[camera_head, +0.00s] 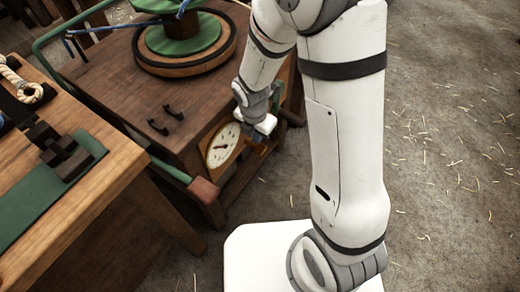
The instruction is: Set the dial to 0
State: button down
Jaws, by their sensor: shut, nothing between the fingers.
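A round dial (223,145) with a pale face, a dark pointer and a tan rim is set on the front of a wooden cabinet (110,90). The numbers on its face are too small to read. My gripper (262,146) is just right of the dial, close to the cabinet front, and it is shut. Its fingertips are small and partly hidden by my wrist and arm. I cannot tell whether they touch anything.
A wooden bench (95,195) with a green mat (35,205), a dark clamp and a rope coil (22,85) stands at the left. A green turntable (185,38) tops the cabinet. A green rail with a reddish end block (203,191) runs beside the dial. Straw-strewn floor (450,150) lies clear at the right.

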jog(key=shift+w+d+f+b, duration=0.1)
jog(key=shift+f+b, duration=1.25)
jog(key=shift+f, duration=0.15)
jog(key=shift+w+d+f+b, duration=0.1)
jog(key=shift+f+b, duration=1.2)
jog(key=shift+f, duration=0.2)
jog(key=shift+f+b, duration=0.7)
jog(key=shift+f, duration=0.55)
jog(key=shift+s+a+r+p, duration=0.25)
jog(key=shift+s+p, duration=0.05)
jog(key=shift+s, duration=0.05)
jog(key=shift+s+a+r+p, duration=0.35)
jog(key=shift+s+a, duration=0.35)
jog(key=shift+s, duration=0.15)
notch_tip(320, 180, up, 8)
jog(key=f+p, duration=0.1)
jog(key=p, duration=0.3)
send_over(259, 150)
jog(key=s+a, duration=0.3)
jog(key=shift+s+d+r, duration=0.1)
jog(key=shift+d+r, duration=0.1)
jog(key=shift+r, duration=0.05)
